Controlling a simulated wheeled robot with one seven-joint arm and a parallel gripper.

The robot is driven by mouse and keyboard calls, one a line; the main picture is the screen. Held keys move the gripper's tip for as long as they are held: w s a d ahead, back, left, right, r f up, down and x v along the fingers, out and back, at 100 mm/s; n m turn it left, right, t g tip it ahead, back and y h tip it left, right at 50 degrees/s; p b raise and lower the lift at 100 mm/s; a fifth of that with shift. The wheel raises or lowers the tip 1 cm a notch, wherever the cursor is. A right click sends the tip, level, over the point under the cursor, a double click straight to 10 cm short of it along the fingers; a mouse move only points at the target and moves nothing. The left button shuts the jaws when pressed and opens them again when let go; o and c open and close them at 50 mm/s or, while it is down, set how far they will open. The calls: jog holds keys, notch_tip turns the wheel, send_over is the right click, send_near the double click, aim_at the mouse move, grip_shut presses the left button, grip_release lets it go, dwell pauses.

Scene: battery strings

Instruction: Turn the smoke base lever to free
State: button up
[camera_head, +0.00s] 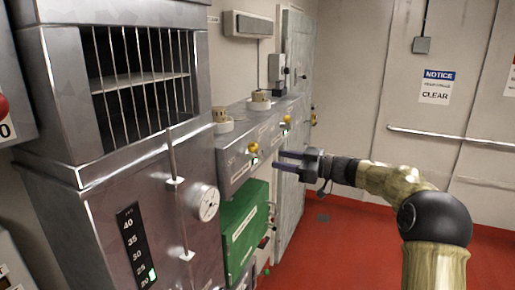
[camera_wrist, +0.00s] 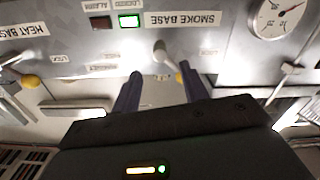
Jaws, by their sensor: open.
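The smoke base lever (camera_wrist: 166,54) is a pale, round-ended handle on the grey panel below the SMOKE BASE label (camera_wrist: 183,19) in the wrist view. My gripper (camera_wrist: 159,76) is open, and its two dark blue fingers point at the panel, one to each side of the lever in the picture. I cannot tell whether the fingertips reach past the lever's end. Nothing is seen held. In the head view my gripper (camera_head: 277,160) is in front of the grey wall box (camera_head: 235,160); the lever is not clear there. A green window (camera_wrist: 129,21) is lit beside a dark red one (camera_wrist: 100,23).
A HEAT BASE label (camera_wrist: 21,30) and a yellow knob (camera_wrist: 32,82) are left in the wrist view. A gauge (camera_wrist: 278,18) is at upper right. A green box (camera_head: 245,225) hangs below the wall box. A metal cabinet (camera_head: 150,170) stands at left. The red floor (camera_head: 370,245) at right is clear.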

aim_at(261, 155)
jog(key=p+x, duration=0.4)
jog(key=x, duration=0.4)
jog(key=shift+w+a+f+p, duration=0.1)
jog(key=shift+w+a+p, duration=0.05)
jog(key=shift+a+p, duration=0.2)
jog(key=shift+c, duration=0.2)
